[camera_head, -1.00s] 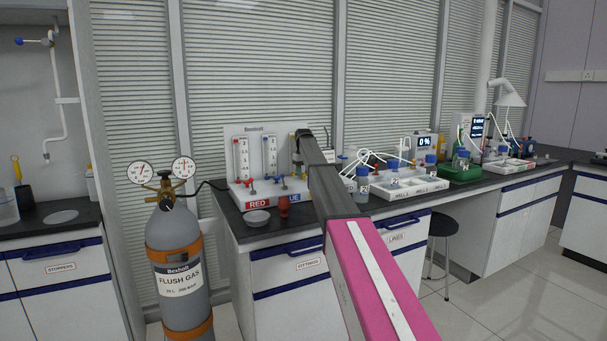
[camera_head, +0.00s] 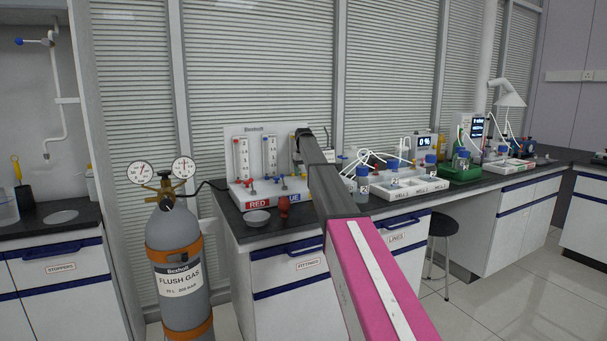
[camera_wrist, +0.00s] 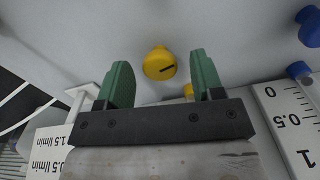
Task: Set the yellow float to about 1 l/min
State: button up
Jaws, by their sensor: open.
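The yellow knob (camera_wrist: 159,63), round with a dark line across its face, shows in the wrist view between my two green fingers. My gripper (camera_wrist: 160,60) is open, with a gap on each side of the knob; I cannot tell whether the fingertips reach around it. A second yellow part (camera_wrist: 188,90) is mostly hidden behind my gripper's dark bar. The yellow float and its reading are not visible. In the head view my arm covers the yellow part of the flowmeter panel (camera_head: 255,132), leaving the red-side scale (camera_head: 241,158) and blue-side scale (camera_head: 269,156) visible.
Blue parts (camera_wrist: 300,70) and a scale marked 0, 0.5 and 1 (camera_wrist: 290,115) are at the wrist view's right. The gas cylinder (camera_head: 180,260) stands left of the bench. A small dish (camera_head: 257,217) lies in front of the panel; a white tray with bottles (camera_head: 400,187) is to its right.

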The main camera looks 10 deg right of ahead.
aim_at(304, 174)
notch_tip(304, 174, up, 10)
jog(key=shift+r, duration=0.2)
dwell(0.4)
